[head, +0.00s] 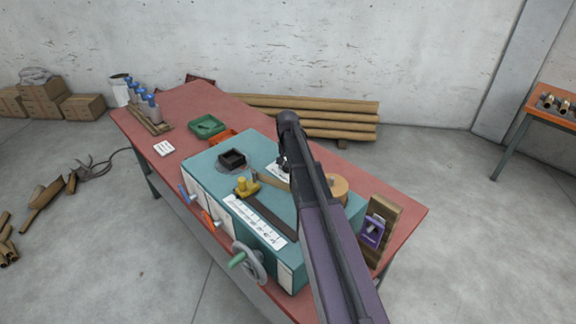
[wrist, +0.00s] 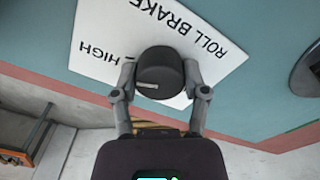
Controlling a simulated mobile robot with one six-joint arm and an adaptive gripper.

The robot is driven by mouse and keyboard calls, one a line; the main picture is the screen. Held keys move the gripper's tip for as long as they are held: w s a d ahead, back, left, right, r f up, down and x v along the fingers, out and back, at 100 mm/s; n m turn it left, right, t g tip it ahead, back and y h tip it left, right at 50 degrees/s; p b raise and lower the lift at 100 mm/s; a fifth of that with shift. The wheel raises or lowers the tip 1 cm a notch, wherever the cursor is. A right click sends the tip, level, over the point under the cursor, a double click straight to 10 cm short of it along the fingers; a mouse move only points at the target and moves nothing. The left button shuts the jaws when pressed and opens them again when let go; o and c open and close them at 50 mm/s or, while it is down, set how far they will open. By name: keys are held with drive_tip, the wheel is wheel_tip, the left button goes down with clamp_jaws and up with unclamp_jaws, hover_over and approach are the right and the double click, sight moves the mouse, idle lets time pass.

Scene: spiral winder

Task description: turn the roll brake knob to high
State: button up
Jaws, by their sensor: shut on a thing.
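The roll brake knob (wrist: 160,70) is a black round knob on a white plate (wrist: 205,35), which reads ROLL BRAKE and HIGH upside down in the wrist view. My gripper (wrist: 160,76) has one finger on each side of the knob and is shut on it. A pale line on the knob lies nearly level in the wrist view, in its lower left part. The word HIGH is to the left of the knob, above that line. The knob and fingers hide part of the plate. In the head view my arm covers the knob, and a bit of the white plate (head: 277,173) shows.
The teal winder (head: 212,168) stands on a red bench (head: 180,110). It carries a black square holder (head: 232,158), a yellow-topped part (head: 246,186), a tan roll (head: 338,188) and a handwheel (head: 250,262). A wooden block with a purple part (head: 373,232) stands at the right.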

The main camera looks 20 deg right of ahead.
drive_tip(key=o, duration=1.1)
drive_tip(key=shift+o, duration=0.2)
drive_tip(key=shift+r, duration=0.15)
